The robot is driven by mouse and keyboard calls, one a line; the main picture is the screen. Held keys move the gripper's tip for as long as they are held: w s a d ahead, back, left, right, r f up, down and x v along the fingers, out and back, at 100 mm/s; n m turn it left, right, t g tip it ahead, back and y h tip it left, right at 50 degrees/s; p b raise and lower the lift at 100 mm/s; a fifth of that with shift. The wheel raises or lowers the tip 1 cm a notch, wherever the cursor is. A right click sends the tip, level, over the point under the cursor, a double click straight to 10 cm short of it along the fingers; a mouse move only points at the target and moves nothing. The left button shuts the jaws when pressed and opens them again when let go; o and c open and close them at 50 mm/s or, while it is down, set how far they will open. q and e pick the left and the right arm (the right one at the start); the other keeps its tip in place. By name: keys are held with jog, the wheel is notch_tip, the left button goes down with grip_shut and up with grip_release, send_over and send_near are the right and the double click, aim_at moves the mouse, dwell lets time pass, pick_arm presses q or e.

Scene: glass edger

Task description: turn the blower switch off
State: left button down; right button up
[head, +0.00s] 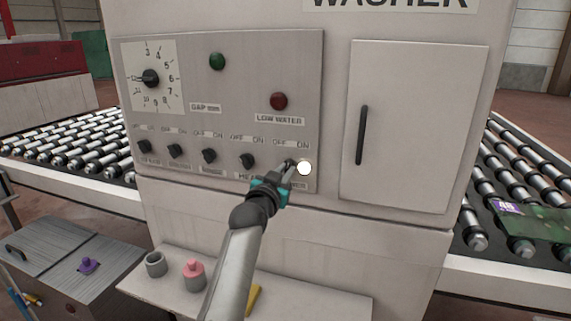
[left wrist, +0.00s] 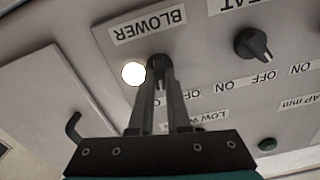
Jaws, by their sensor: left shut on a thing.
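The blower switch (left wrist: 159,67) is a dark rotary knob beside the BLOWER label (left wrist: 149,27), at the right end of the switch row on the grey control panel (head: 245,85). My left gripper (head: 286,168) is at that knob, and in the left wrist view its two fingers (left wrist: 160,80) are shut on it. The fingers hide much of the knob, so its pointer direction is hard to tell. A white lamp (head: 305,168) glows just right of the knob; it also shows lit in the left wrist view (left wrist: 133,73). My right gripper is not in view.
Several similar knobs, such as the one at the HEAT label (left wrist: 253,44), sit in the same row. A cabinet door with a dark handle (head: 361,135) is to the right. Roller conveyors flank the machine.

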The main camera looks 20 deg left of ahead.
pick_arm(q)
jog(key=n+p, duration=0.2)
jog(key=n, duration=0.2)
jog(key=shift+r+n+p, duration=0.1)
jog(key=shift+n+p, duration=0.2)
jog(key=n+p, duration=0.1)
jog(key=n, duration=0.3)
jog(key=shift+a, duration=0.1)
jog(key=shift+n+p, duration=0.3)
jog(key=shift+n, duration=0.1)
jog(key=c, duration=0.9)
grip_release()
jog(key=shift+s, duration=0.15)
jog(key=shift+s, duration=0.6)
jog(key=s, duration=0.4)
jog(key=s+p, duration=0.1)
jog(key=s, duration=0.4)
jog(key=s+p, duration=0.1)
jog(key=s, duration=0.3)
jog(key=shift+s+a, duration=0.25)
jog(key=shift+s, duration=0.15)
